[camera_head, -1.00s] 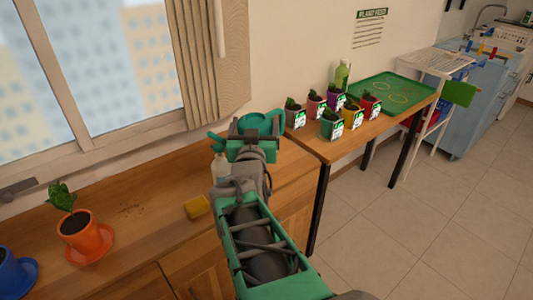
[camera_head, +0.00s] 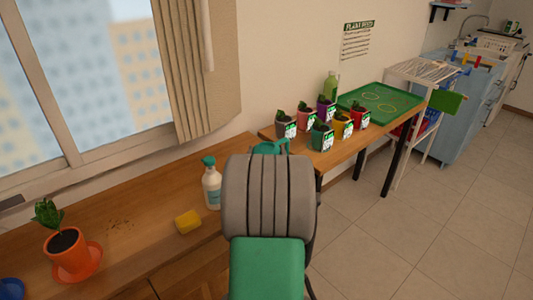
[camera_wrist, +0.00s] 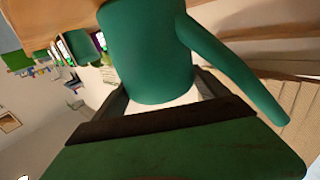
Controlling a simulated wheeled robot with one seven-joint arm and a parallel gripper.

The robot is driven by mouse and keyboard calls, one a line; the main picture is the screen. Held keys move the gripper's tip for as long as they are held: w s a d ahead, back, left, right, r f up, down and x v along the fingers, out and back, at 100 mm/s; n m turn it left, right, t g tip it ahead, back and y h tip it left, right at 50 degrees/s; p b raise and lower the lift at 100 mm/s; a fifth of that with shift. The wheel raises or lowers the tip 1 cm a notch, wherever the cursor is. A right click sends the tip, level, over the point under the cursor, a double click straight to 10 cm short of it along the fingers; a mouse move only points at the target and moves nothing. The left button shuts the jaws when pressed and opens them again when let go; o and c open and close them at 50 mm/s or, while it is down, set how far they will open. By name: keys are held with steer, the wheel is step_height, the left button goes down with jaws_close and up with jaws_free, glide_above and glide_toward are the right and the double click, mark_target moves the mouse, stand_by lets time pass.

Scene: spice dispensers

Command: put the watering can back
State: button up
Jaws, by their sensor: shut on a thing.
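The watering can is teal. In the head view only a small part of the watering can (camera_head: 270,147) shows past my arm, in front of the row of potted plants. In the wrist view its smooth body (camera_wrist: 150,50) fills the upper middle, with a long tapering part reaching to the lower right. My gripper (camera_wrist: 165,97) is shut on the can. In the head view my arm hides the gripper and most of the can. A green tray (camera_head: 366,92) with circle outlines lies on the narrow wooden table (camera_head: 345,150).
Several labelled pots (camera_head: 321,137) and a green bottle (camera_head: 331,87) stand beside the tray. On the wooden counter (camera_head: 135,225) are a spray bottle (camera_head: 211,187), a yellow sponge (camera_head: 187,221) and an orange potted plant (camera_head: 72,257). A white rack (camera_head: 425,72) stands beyond the table.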

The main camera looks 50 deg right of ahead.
steer(key=shift+r, duration=0.15)
steer(key=o, duration=1.9)
steer(key=shift+o, duration=0.2)
steer(key=v, duration=1.2)
steer(key=shift+s, duration=0.1)
